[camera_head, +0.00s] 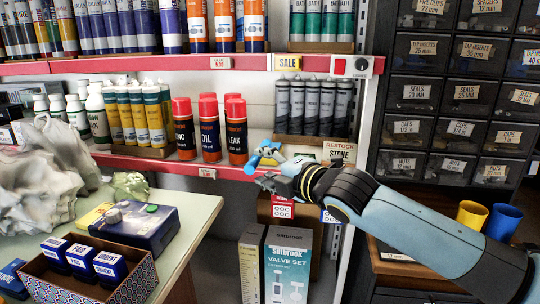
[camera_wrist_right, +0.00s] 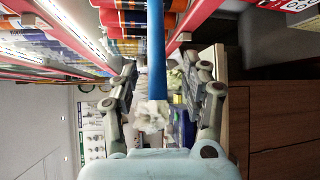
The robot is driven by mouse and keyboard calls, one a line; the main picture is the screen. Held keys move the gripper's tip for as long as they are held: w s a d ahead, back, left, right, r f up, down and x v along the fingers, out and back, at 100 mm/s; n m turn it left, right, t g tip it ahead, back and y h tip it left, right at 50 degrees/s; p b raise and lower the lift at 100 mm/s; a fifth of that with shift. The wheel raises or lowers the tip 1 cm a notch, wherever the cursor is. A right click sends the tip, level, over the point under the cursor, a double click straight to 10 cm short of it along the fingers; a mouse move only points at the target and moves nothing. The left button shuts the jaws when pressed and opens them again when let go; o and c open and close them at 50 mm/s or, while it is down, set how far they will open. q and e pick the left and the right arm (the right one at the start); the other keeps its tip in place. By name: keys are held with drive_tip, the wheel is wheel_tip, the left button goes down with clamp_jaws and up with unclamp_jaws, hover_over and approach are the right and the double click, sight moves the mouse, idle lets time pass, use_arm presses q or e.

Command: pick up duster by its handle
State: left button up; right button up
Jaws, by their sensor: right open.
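A blue stick (camera_wrist_right: 157,50), which looks like the duster's handle, runs down from the top of the right wrist view between my fingers. A pale, ragged clump (camera_wrist_right: 152,116) shows at its lower end; I cannot tell for sure that it is the duster's head. My right gripper (camera_wrist_right: 164,78) is open, with one finger on each side of the stick and visible gaps. In the head view my right gripper (camera_head: 268,182) is at the lower shelf edge, just below a small blue piece (camera_head: 263,155), probably part of the duster. My left gripper is not in view.
Red-capped cans (camera_head: 209,130) stand left of the gripper on the shelf (camera_head: 150,164), dark tubes (camera_head: 312,108) behind it. A valve set box (camera_head: 288,262) stands below. Yellow and blue cups (camera_head: 502,222) stand right.

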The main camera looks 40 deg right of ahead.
sight(255, 160)
drive_tip(key=w, duration=0.2)
drive_tip(key=w+b, duration=0.1)
drive_tip(key=w, duration=0.1)
drive_tip(key=shift+w+d+f, duration=0.2)
drive_tip(key=shift+w, duration=0.2)
clamp_jaws()
